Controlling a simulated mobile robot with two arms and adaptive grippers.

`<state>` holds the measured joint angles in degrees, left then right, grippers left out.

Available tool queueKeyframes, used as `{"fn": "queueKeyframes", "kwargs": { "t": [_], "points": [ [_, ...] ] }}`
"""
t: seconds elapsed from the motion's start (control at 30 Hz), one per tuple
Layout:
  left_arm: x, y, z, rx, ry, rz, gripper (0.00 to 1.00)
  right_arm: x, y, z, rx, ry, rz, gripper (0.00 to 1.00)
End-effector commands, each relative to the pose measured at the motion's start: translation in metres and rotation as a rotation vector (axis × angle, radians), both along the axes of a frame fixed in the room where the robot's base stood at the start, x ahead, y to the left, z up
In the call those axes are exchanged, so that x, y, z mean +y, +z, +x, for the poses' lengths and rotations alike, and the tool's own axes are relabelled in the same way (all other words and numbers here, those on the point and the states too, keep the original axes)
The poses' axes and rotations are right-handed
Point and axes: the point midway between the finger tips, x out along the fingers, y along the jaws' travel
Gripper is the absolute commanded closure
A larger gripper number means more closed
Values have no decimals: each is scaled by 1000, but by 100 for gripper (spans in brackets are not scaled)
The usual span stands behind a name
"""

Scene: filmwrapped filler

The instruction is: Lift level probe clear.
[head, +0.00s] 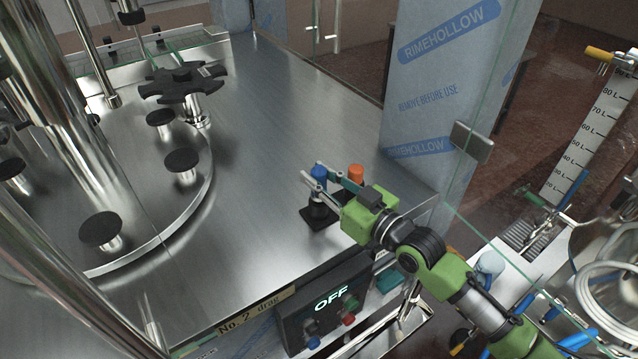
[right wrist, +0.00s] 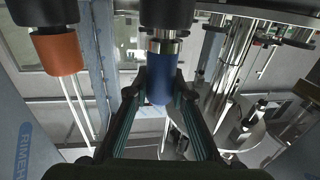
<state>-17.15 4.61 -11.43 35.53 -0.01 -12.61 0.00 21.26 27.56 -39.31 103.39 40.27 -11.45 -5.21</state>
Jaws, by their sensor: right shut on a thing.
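The blue-capped probe (head: 319,172) stands upright over a black holder (head: 318,214) near the front right of the steel deck. My right gripper (head: 321,181) is shut on it, one finger on each side. In the right wrist view the blue cap (right wrist: 158,84) shows between the two fingers, with a bare metal part between it and the black body (right wrist: 166,14). I cannot tell how far the probe is raised, if at all. An orange-capped twin (head: 355,173) stands just beside it and also shows in the right wrist view (right wrist: 58,54). My left gripper is not in view.
A control box (head: 331,304) reading OFF sits below the deck edge. A steel turntable (head: 140,215) with black-topped posts and a black star wheel (head: 182,82) is at left. Film-wrapped column (head: 428,100) and glass panels stand behind at right. The middle deck is clear.

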Motion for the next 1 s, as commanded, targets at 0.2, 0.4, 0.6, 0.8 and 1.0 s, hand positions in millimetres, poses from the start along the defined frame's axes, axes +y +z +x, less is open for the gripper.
{"fn": "queueKeyframes", "kwargs": {
  "t": [0.2, 0.4, 0.6, 0.8, 1.0],
  "points": [
    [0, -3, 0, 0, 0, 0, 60, 0, 20, 0, -6, 0, 2, 100],
    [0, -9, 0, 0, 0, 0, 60, 0, 62, 0, -9, 0, 3, 100],
    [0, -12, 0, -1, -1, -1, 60, 0, 91, 0, -4, 0, 1, 100],
    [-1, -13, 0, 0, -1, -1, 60, 0, 101, 0, -1, -1, 1, 100],
    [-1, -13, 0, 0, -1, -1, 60, 0, 101, 0, -1, -1, 1, 100]
  ]
}}
